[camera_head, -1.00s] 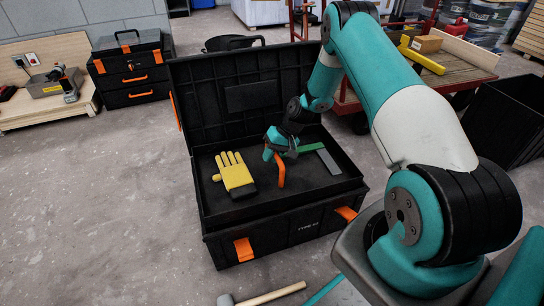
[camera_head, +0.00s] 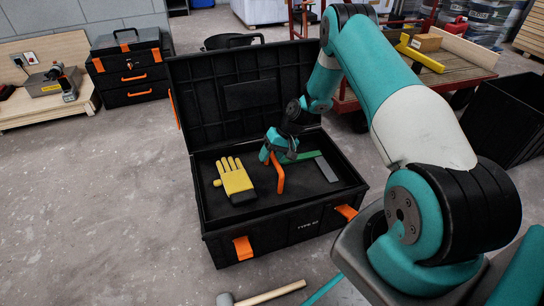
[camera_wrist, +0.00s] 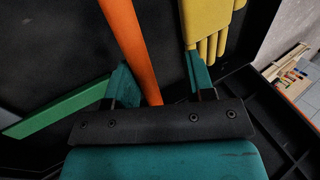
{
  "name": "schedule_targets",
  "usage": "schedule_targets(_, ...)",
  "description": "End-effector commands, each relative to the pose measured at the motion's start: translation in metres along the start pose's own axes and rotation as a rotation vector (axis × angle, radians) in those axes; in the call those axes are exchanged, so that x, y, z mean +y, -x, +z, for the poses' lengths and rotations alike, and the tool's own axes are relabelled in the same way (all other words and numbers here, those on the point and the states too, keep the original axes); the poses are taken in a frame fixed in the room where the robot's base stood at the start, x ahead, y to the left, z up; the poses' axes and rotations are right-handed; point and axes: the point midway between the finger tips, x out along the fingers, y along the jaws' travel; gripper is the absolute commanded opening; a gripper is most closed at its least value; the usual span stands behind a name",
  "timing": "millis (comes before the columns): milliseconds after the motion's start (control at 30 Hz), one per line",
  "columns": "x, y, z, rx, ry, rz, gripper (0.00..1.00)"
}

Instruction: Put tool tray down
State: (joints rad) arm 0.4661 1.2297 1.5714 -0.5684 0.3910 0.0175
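The tool tray (camera_head: 300,204) is a shallow black tray at the top of a black toolbox (camera_head: 285,229) marked with type lettering. It lies level inside the box walls. Its orange handle (camera_head: 279,180) stands up in the middle and also shows in the wrist view (camera_wrist: 132,45). My gripper (camera_head: 279,150) is over the handle. In the wrist view, my gripper's fingers (camera_wrist: 160,72) are apart on either side of the handle, with a gap on the right. A yellow glove (camera_head: 235,179) and a green-and-grey square (camera_head: 326,169) lie in the tray.
The toolbox lid (camera_head: 250,95) stands open behind the tray. Orange latches (camera_head: 243,249) are on the front. A mallet (camera_head: 270,294) lies on the floor in front. A black crate (camera_head: 505,120) and a red cart (camera_head: 450,75) stand right. Floor to the left is clear.

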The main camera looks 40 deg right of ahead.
Motion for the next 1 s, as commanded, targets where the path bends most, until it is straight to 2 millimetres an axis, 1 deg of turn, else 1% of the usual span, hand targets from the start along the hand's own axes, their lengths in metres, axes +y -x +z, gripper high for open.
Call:
schedule_targets(67,-0.005,0.004,-0.001,0.002,0.006,-0.004,0.44)
schedule_targets(167,-0.011,0.017,-0.001,0.003,0.006,-0.004,0.44)
schedule_targets(400,-0.010,0.073,-0.001,0.004,0.002,-0.002,0.44)
schedule_targets(500,-0.009,0.095,-0.001,0.005,0.001,-0.002,0.44)
schedule_targets(600,-0.008,0.112,-0.001,0.004,0.001,-0.002,0.44)
schedule_targets(700,-0.008,0.123,-0.001,0.002,0.002,-0.002,0.44)
schedule_targets(800,-0.009,0.130,0.000,0.001,0.005,-0.002,0.44)
schedule_targets(867,-0.018,0.136,0.000,-0.002,0.019,0.002,0.44)
schedule_targets(900,-0.029,0.141,0.000,-0.006,0.036,0.006,0.44)
schedule_targets(967,-0.056,0.152,0.002,-0.016,0.076,0.017,0.44)
schedule_targets(1000,-0.079,0.160,0.006,-0.025,0.111,0.025,0.44)
